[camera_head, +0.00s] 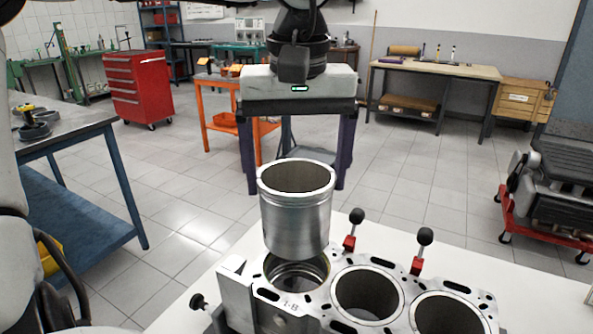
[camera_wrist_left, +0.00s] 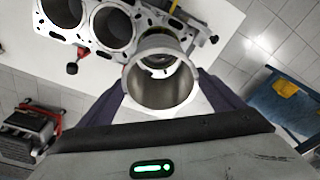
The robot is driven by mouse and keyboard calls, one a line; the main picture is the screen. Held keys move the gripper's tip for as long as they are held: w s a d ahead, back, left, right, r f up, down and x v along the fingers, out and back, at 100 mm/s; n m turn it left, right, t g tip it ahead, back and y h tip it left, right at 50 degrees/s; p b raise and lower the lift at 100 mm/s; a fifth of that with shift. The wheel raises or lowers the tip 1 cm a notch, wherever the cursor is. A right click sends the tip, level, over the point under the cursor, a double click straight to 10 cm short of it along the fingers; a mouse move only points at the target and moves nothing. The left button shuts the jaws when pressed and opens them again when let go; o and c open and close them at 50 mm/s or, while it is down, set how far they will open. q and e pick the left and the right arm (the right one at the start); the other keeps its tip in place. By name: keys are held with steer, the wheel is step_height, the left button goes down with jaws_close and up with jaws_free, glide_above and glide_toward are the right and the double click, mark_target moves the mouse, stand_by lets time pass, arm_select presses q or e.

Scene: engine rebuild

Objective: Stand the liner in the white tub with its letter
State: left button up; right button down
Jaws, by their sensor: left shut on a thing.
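The liner (camera_head: 296,222) is a shiny metal cylinder with a flanged top rim. It is upright above the leftmost bore (camera_head: 297,271) of the engine block (camera_head: 408,274), and a dark gap shows under it. The block's top face is marked "1-B" beside that bore. My left gripper (camera_head: 294,182) is shut on the liner, with one dark finger on each side. The left wrist view shows the liner (camera_wrist_left: 163,103) between the fingers (camera_wrist_left: 163,78). I see no letter on the liner. No white tub shows in either view. My right gripper is out of view.
The block stands on a white table (camera_head: 545,300), with black-knobbed red clamps (camera_head: 350,242) along its far edge. A blue bench (camera_head: 75,210) stands at left. A red tool chest (camera_head: 139,88), orange cart (camera_head: 222,110) and wooden workbench (camera_head: 435,68) stand behind.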

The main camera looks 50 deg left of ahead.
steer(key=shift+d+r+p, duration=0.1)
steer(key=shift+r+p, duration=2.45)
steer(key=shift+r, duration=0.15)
